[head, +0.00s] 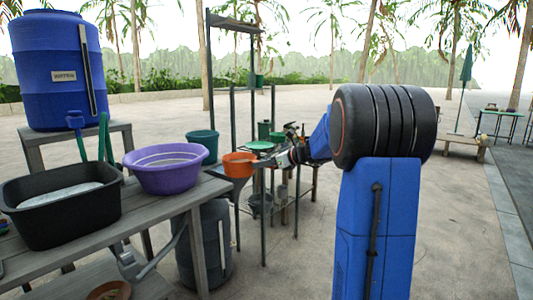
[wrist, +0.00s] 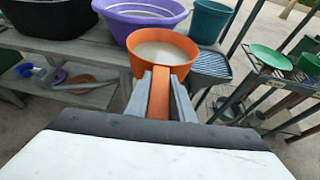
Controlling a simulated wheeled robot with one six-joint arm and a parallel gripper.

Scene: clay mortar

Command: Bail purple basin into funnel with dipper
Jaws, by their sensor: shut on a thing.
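My gripper (head: 270,160) is shut on the handle of the orange dipper (head: 238,168). In the wrist view the two fingers of my gripper (wrist: 160,97) clasp the handle of the dipper (wrist: 143,69), which holds pale grey liquid and looks roughly level. The purple basin (head: 165,178) stands on the wooden bench left of the dipper, with greyish content inside; it also shows at the top of the wrist view (wrist: 150,25). The dipper is outside the basin, to its right. I cannot identify the funnel for sure; a green round piece (head: 260,146) sits on the metal rack behind.
A black tub (head: 60,218) stands left of the basin on the bench (head: 120,232). A teal bucket (head: 203,147) is behind the dipper. The metal rack (head: 235,120) has upright posts near my gripper. A blue barrel (head: 62,70) stands on a table behind.

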